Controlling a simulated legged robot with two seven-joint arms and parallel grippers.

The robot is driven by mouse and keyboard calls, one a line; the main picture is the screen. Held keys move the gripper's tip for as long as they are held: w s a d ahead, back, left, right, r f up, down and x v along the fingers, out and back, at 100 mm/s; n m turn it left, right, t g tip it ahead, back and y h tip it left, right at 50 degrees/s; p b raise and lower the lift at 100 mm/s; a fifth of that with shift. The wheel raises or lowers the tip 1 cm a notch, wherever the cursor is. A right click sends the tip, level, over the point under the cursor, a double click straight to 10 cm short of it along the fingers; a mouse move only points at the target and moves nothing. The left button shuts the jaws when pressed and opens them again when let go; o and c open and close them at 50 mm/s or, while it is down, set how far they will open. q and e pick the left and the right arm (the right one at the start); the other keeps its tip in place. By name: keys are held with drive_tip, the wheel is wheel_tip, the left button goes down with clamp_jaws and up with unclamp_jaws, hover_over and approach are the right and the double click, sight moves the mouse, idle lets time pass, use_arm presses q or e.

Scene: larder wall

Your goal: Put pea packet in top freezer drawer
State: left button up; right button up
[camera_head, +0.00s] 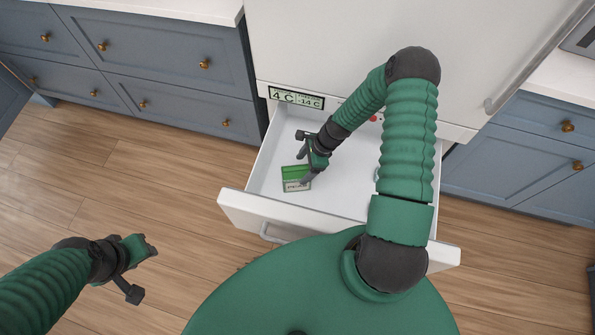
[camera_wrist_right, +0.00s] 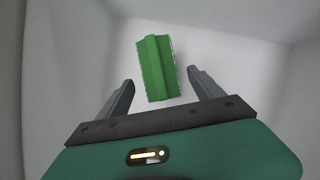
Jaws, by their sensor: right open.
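The pea packet (camera_head: 296,179) is green with a pale label and lies on the floor of the open top freezer drawer (camera_head: 322,219), toward its left side. In the right wrist view the green packet (camera_wrist_right: 157,68) lies ahead of and partly between the fingertips, with gaps on both sides. My right gripper (camera_head: 305,166) is open and reaches down into the drawer just above the packet; its two fingers (camera_wrist_right: 160,85) show apart in the right wrist view. My left gripper (camera_head: 145,266) hangs over the wooden floor at lower left, and its jaw opening is unclear.
The white fridge-freezer (camera_head: 350,45) stands behind the drawer, with a temperature display (camera_head: 297,98) above the drawer's left part. Blue cabinets (camera_head: 150,60) flank it. The drawer floor around the packet looks clear; its white walls stand close to my right arm.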

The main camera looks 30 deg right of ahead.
drive_tip(key=shift+n, duration=0.3)
drive_tip(key=v, duration=0.3)
drive_tip(key=p+v, duration=0.1)
drive_tip(key=v, duration=0.1)
drive_tip(key=shift+a+r, duration=0.1)
drive_tip(key=shift+r, duration=0.35)
drive_tip(key=s+a+r+n+h, duration=0.1)
drive_tip(key=s+a+r+n, duration=0.1)
drive_tip(key=r+n, duration=0.5)
drive_tip(key=s+a+r+n+h, duration=0.1)
drive_tip(key=s+a+r+n, duration=0.2)
drive_tip(key=a+r+n, duration=0.2)
drive_tip(key=s+a+r+n+h, duration=0.2)
drive_tip(key=a+r+n, duration=0.2)
drive_tip(key=r+n, duration=0.5)
drive_tip(key=shift+s+n+t, duration=0.15)
drive_tip(key=shift+n+t, duration=0.15)
drive_tip(key=shift+n, duration=0.6)
drive_tip(key=shift+a, duration=0.1)
drive_tip(key=shift+c, duration=0.3)
